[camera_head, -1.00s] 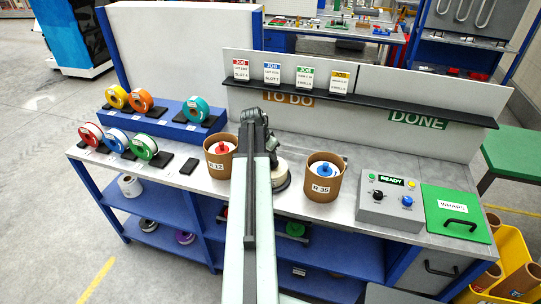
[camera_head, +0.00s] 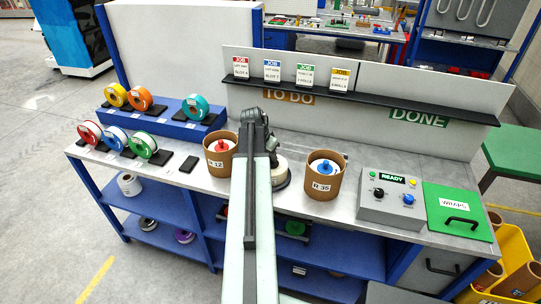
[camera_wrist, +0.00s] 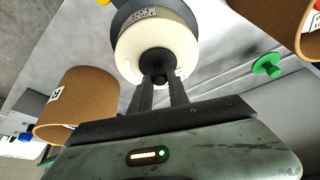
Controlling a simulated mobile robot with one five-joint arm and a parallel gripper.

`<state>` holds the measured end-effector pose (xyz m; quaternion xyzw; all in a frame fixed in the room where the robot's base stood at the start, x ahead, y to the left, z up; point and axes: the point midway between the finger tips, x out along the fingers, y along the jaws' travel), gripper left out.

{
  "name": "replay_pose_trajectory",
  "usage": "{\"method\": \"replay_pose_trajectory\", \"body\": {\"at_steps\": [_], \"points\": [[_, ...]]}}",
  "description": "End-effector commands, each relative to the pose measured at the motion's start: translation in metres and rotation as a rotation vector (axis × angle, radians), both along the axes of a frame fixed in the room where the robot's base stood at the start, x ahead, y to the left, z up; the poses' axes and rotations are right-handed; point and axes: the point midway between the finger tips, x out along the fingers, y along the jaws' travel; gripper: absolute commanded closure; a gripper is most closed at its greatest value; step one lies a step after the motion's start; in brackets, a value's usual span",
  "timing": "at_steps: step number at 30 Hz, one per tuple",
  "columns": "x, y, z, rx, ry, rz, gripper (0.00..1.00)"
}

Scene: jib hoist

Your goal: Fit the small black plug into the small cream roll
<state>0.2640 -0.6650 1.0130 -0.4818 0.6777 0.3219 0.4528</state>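The small cream roll (camera_wrist: 150,40) lies on the bench top, and its centre hole faces my gripper in the wrist view. In the head view, part of the roll (camera_head: 283,176) shows just right of my arm. The small black plug (camera_wrist: 158,62) is at the roll's centre. My gripper (camera_wrist: 160,79) has its two dark fingers at the plug, with a dark part of it between the fingertips. How deep the plug sits in the hole cannot be told. In the head view my arm hides the fingertips.
Brown tubs marked R 12 (camera_head: 213,166) and R 35 (camera_head: 323,184) stand on either side of my arm. A grey control box (camera_head: 375,210) and green WRAPS panel (camera_head: 440,224) lie to the right. Coloured rolls on stands are at the left. A sign shelf (camera_head: 350,97) runs behind.

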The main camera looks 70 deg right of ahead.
Motion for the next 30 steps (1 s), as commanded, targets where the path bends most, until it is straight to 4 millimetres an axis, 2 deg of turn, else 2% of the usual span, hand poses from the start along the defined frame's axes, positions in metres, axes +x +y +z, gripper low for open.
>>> {"method": "replay_pose_trajectory", "body": {"at_steps": [1,2,14,17,25,30], "points": [[0.000,0.000,0.000,0.000,0.000,0.000,0.63],[0.000,0.000,0.000,0.000,0.000,0.000,0.55],[0.000,0.001,0.005,0.000,0.000,0.000,0.55],[0.001,0.005,0.015,0.000,0.000,0.000,0.55],[0.007,0.022,0.063,0.000,0.000,0.001,0.55],[0.009,0.028,0.075,0.000,0.001,0.000,0.55]]}}
